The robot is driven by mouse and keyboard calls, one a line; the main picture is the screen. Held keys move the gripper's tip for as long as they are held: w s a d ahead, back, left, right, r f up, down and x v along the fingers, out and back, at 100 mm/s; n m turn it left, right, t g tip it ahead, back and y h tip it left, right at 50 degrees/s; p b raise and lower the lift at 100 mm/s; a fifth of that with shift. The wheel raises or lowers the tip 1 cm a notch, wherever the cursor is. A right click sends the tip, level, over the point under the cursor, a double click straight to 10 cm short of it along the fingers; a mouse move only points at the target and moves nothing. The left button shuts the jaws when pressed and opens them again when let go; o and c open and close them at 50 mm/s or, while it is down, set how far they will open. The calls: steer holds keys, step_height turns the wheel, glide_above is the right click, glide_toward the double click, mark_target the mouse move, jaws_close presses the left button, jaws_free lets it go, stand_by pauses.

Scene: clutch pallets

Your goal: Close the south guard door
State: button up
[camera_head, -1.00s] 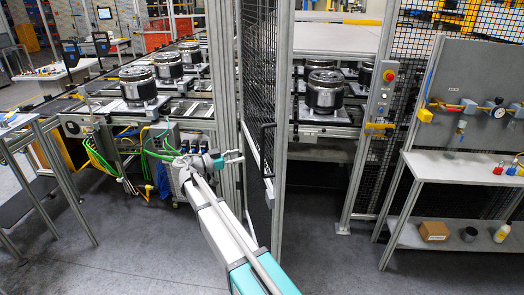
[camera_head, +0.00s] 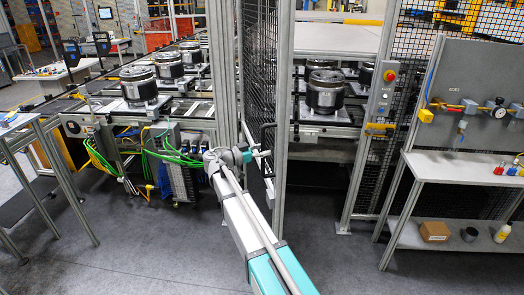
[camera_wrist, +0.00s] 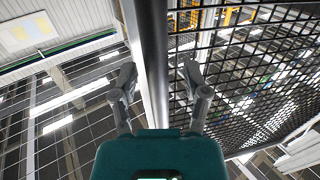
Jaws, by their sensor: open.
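The south guard door (camera_head: 282,120) stands open, a black mesh panel in a grey aluminium frame, seen nearly edge-on in the middle of the head view. Its black upright handle (camera_head: 265,140) is on the left face of the frame. My gripper (camera_head: 264,154) is open at the handle's lower part. In the wrist view my gripper (camera_wrist: 160,78) has its two fingers apart, one each side of a dark upright bar (camera_wrist: 152,50), which looks like the handle. Whether the fingers touch it I cannot tell. The door mesh (camera_wrist: 240,75) fills the right side there.
A fixed post (camera_head: 222,80) stands left of the door. The doorway opens onto conveyors carrying clutch units (camera_head: 325,92). A latch post with a red button (camera_head: 390,76) is right of the opening. A grey shelf bench (camera_head: 465,168) stands further right. The floor in front is clear.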

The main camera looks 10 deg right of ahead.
steer(key=shift+c, duration=0.3)
jaws_close()
steer(key=shift+r, duration=0.1)
